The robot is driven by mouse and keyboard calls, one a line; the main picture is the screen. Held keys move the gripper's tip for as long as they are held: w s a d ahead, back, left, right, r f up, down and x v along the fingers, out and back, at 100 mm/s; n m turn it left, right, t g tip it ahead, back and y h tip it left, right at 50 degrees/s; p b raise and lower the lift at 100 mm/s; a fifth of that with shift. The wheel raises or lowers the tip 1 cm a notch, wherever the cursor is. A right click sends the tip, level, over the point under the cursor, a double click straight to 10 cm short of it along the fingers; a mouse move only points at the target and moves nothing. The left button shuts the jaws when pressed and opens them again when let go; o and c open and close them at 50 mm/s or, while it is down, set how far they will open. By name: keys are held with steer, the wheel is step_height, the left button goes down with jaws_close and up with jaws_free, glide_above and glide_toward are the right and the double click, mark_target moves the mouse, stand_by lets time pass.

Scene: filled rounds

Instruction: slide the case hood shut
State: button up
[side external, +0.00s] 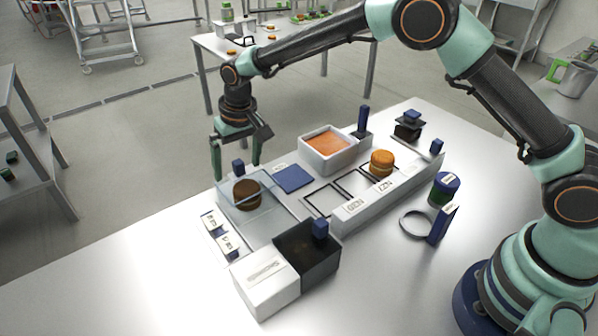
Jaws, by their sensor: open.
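The case hood (265,203) appears to be a clear pane at the left end of the long pale case (395,195). A dark brown round (246,194) shows through or beside it. A blue knob (238,166) stands at the hood's far left edge. My gripper (237,170) is open and points down there, with one finger on each side of the knob in this view. I cannot tell whether either finger touches it. An orange-brown round (381,163) sits towards the right of the case, in an uncovered part with dark frames.
A white tub with orange filling (326,143) stands behind the case, near a blue post (363,119). A white box (266,287) and dark bin (308,259) stand in front. A jar (445,188), ring (403,229) and blue block (442,224) are right. The front-right tabletop is clear.

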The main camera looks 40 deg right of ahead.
steer(key=shift+s+f+g, duration=0.3)
steer(key=shift+s+f, duration=0.3)
steer(key=shift+f, duration=0.2)
steer(key=shift+w+r, duration=0.2)
steer(key=shift+r, duration=3.5)
steer(key=shift+d+r, duration=0.2)
steer(key=s+d+r+t, duration=0.3)
steer(key=s+d+r, duration=1.1)
steer(key=d, duration=0.2)
steer(key=s+d+f, duration=0.1)
steer(key=s+d, duration=0.1)
steer(key=s, duration=0.2)
steer(key=s+d+f+t, duration=0.1)
steer(key=s+d, duration=0.1)
steer(key=s, duration=0.3)
steer(key=shift+s+d+f+h, duration=0.2)
steer(key=shift+d+f+h, duration=0.15)
steer(key=shift+h, duration=0.05)
